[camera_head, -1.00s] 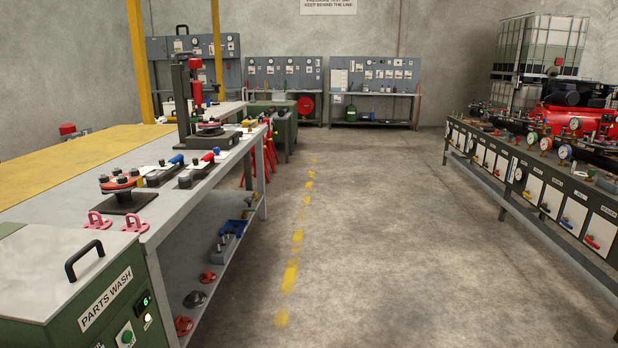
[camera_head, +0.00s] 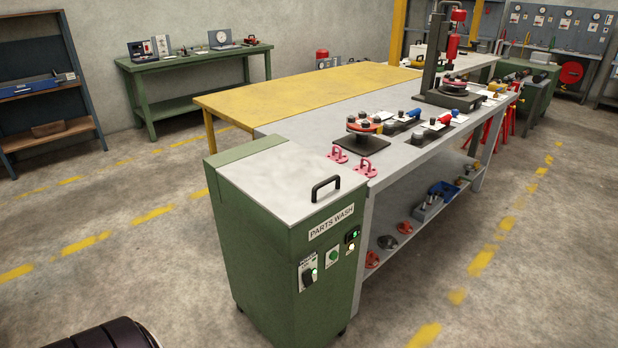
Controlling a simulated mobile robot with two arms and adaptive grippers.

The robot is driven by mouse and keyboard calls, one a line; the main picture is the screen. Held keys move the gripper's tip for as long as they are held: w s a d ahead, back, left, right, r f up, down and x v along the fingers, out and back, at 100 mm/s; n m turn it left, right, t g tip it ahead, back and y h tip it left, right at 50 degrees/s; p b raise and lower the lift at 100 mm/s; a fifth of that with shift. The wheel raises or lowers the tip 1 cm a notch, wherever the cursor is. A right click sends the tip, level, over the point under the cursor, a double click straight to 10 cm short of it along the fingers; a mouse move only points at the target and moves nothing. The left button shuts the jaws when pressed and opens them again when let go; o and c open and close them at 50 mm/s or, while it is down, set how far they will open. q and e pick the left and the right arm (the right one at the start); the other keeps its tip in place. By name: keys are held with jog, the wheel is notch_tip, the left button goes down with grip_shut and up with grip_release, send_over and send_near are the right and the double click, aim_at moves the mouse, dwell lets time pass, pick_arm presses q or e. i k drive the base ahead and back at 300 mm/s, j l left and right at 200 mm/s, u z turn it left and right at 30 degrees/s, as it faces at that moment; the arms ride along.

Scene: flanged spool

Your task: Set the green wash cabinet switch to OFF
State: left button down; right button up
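The green wash cabinet (camera_head: 265,250) stands at the near end of the long workbench. It has a pale lid with a black handle (camera_head: 325,188) and a "PARTS WASH" label on its front. The black rotary switch (camera_head: 309,277) sits on a white plate low on the front panel. Its knob looks tilted, but the plate's lettering is too small to read which position it is in. A green button (camera_head: 334,256), a small green-lit display (camera_head: 352,235) and a glowing lamp (camera_head: 351,247) sit to its right. Neither gripper is in view; a dark part of mine shows at the bottom left.
The grey workbench (camera_head: 300,128) with flanges and tools runs back from the cabinet, beside a yellow-topped table (camera_head: 290,95). A green bench (camera_head: 190,60) and a dark shelf (camera_head: 40,105) stand at the back left. The floor before and left of the cabinet is clear.

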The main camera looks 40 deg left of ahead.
aim_at(308, 280)
jog(key=u, duration=1.55)
